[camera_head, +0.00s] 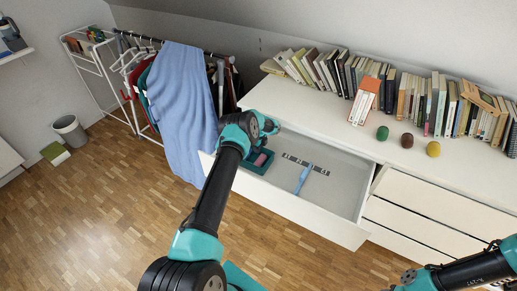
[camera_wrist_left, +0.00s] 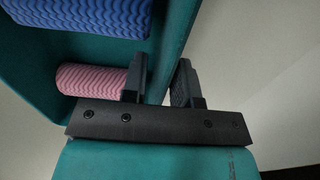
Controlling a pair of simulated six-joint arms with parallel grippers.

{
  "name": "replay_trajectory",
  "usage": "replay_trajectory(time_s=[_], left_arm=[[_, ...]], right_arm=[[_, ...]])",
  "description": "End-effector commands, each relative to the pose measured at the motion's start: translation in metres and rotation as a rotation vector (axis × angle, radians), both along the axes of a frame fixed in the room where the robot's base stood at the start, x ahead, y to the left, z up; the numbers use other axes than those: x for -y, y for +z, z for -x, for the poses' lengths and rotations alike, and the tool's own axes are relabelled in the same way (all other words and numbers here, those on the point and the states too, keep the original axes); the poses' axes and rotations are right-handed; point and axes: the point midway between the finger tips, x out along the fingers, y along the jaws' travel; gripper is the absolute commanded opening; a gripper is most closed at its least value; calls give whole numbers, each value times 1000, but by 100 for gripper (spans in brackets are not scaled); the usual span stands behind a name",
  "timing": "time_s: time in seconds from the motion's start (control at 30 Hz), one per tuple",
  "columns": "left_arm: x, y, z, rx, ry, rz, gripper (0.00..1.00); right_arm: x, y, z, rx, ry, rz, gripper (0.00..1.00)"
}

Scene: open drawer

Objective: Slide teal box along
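The teal box (camera_head: 250,167) lies at the left end of the open drawer, partly hidden by my left arm in the head view. In the left wrist view, the teal box (camera_wrist_left: 40,95) holds a pink ridged cylinder (camera_wrist_left: 92,80) and a blue ridged block (camera_wrist_left: 85,12). My left gripper (camera_wrist_left: 162,70) is at the box's wall, with one finger on the inner side beside the pink cylinder and the other on the outer side. A gap shows between the fingers. My right gripper is not in view.
The white drawer (camera_head: 330,223) is pulled out from the cabinet. Books and small green, brown and yellow objects stand on the cabinet top.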

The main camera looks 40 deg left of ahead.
Motion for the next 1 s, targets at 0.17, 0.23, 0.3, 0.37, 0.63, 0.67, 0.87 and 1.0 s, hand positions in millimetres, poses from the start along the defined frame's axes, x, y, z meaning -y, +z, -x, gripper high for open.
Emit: replay_trajectory(time_s=[0.17,0.23,0.3,0.37,0.63,0.67,0.87,1.0], left_arm=[[0,0,0,0,0,0,35],[0,0,0,0,0,0,35],[0,0,0,0,0,0,35],[0,2,0,0,0,0,35],[0,26,0,1,0,0,35],[0,30,0,1,0,0,35],[0,68,-1,1,0,-1,35],[0,95,0,2,0,-1,35]], right_arm=[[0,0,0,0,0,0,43],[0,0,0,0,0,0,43],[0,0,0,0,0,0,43],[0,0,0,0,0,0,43],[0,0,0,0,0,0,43],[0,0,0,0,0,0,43],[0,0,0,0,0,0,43],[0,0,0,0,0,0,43]])
